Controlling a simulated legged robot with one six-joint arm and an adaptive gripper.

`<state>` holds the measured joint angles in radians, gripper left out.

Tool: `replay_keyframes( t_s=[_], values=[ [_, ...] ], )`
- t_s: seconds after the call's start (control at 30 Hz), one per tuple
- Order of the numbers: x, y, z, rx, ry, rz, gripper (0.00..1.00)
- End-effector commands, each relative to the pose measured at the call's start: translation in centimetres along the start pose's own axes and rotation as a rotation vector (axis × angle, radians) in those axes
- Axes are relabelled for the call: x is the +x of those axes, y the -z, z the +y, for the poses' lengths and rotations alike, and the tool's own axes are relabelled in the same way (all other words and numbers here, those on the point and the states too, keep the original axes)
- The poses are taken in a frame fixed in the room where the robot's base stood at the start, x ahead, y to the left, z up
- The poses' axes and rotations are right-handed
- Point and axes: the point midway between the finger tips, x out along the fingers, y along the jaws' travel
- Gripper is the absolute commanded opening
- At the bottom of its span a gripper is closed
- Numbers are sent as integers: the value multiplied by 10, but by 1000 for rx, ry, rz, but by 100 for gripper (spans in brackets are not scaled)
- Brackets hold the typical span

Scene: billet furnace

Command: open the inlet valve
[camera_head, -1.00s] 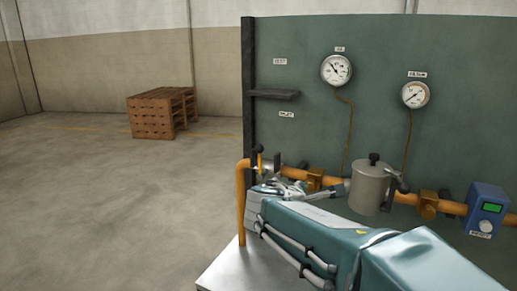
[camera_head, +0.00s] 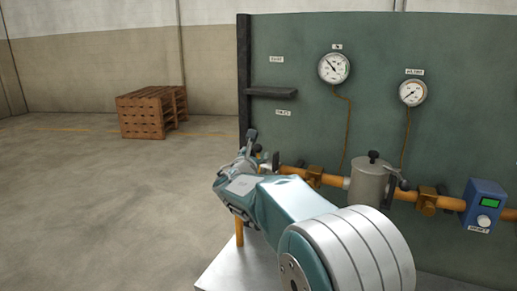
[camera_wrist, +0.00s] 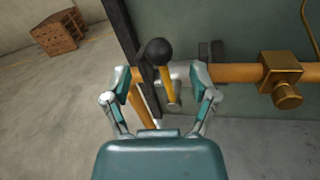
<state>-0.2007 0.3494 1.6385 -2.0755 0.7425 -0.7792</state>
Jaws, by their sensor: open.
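The inlet valve shows in the wrist view as a lever (camera_wrist: 170,88) with a yellow shaft and a black ball knob (camera_wrist: 158,52), at the left end of the orange pipe (camera_wrist: 235,73). My gripper (camera_wrist: 162,76) is open, one finger on each side of the lever. The lever lies between the fingers, with visible gaps to both; contact cannot be seen. In the head view my gripper (camera_head: 255,148) is at the pipe's left end, below the inlet label (camera_head: 283,112), and largely hides the valve.
A green panel (camera_head: 310,110) carries two gauges (camera_head: 334,67) and a small dark shelf (camera_head: 272,92). Along the pipe to the right are brass fittings (camera_head: 427,200), a grey canister (camera_head: 368,184) and a blue meter (camera_head: 484,205). Wooden pallets (camera_head: 145,114) stand far left; the floor between is clear.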

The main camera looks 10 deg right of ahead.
Motion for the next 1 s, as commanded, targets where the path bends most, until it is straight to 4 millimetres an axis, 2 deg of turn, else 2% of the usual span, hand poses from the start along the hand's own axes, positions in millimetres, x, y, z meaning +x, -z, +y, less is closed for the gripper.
replay_keyframes(
  t_s=[0.1,0.3,0.63,0.67,0.7,0.77,0.8,0.83,1.0],
  values=[
    [22,0,-1,0,2,0,76],
    [43,0,-1,1,2,0,76],
    [47,-1,-1,2,1,0,76],
    [47,-1,-1,2,1,0,67],
    [47,-1,-1,2,1,0,49],
    [47,-1,0,2,1,0,22],
    [47,-1,-1,2,1,0,4],
    [47,-1,-1,2,1,0,0],
    [47,-1,0,1,1,0,0]
  ],
)
